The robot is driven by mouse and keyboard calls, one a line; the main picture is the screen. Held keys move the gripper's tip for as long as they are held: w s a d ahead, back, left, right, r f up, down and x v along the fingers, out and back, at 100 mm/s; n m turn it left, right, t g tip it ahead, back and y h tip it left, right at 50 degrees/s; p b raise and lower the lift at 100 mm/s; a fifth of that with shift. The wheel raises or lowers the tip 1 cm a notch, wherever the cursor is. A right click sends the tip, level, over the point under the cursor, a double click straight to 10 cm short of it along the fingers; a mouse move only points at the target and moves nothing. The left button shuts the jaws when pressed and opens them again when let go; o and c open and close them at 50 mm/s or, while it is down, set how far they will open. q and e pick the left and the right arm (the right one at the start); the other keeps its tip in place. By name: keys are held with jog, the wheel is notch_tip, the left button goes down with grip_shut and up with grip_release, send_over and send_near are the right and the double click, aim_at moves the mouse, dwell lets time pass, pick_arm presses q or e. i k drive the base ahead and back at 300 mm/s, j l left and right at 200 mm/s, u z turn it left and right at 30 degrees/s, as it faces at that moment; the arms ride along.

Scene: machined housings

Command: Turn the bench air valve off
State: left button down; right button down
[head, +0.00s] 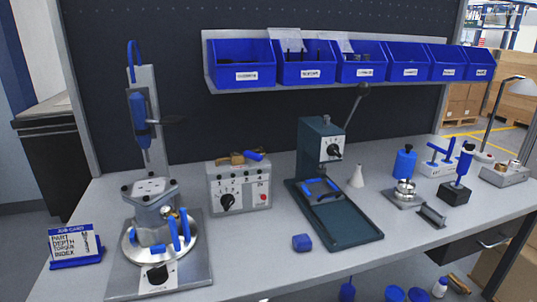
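A brass fitting (236,159) with a short blue lever (253,156) sits on top of a grey box (240,187); it looks like the air valve. The lever points to the right and looks roughly in line with the brass body. The box front has a black knob (227,201), printed numbers and a red button (263,197). Neither of my grippers is in view, and nothing touches the valve or the box.
Left of the box stands a fixture with a round plate (160,246), a housing and a hanging blue tool (139,120). A green press (322,150) stands to the right, a blue block (302,242) in front. Blue bins (305,71) hang above. The bench front before the box is clear.

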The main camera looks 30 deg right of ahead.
aim_at(247, 153)
jog(key=l, duration=1.55)
jog(key=k, duration=0.05)
